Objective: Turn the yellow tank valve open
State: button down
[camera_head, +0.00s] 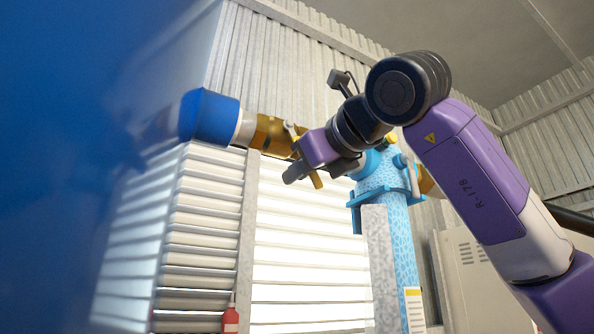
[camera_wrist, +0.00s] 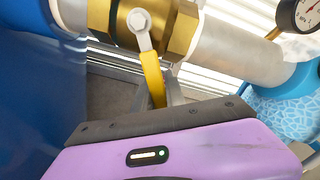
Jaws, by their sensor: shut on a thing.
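The yellow valve handle (camera_wrist: 152,78) hangs from a silver hub on the brass valve body (camera_wrist: 185,28) in the wrist view. In the head view the brass body (camera_head: 268,134) sits on a pipe between a blue fitting and the light blue tank, and the handle's lower end (camera_head: 317,180) sticks out below my gripper. My gripper (camera_wrist: 158,100) is shut on the yellow handle, its fingers on either side of it. The handle points downward, across the pipe and slightly tilted. The gripper's palm hides the handle's lower end in the wrist view.
A pressure gauge (camera_wrist: 303,14) stands at the upper right in the wrist view. The light blue patterned tank (camera_head: 381,215) stands right of the valve, beside a grey post (camera_head: 378,270). A large blue surface (camera_head: 70,170) fills the left. A red extinguisher (camera_head: 231,320) is low at the back.

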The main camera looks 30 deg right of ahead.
jog(key=shift+d+r+n, duration=0.35)
jog(key=shift+d+n, duration=0.05)
jog(key=shift+n, duration=0.4)
jog(key=shift+d+r+n, duration=0.3)
jog(key=shift+d+n, duration=0.1)
jog(key=shift+n, duration=0.4)
jog(key=c, duration=1.4)
grip_release()
jog(key=shift+s+a, duration=0.1)
jog(key=shift+a, duration=0.05)
jog(key=shift+r, duration=0.15)
jog(key=shift+d, duration=0.2)
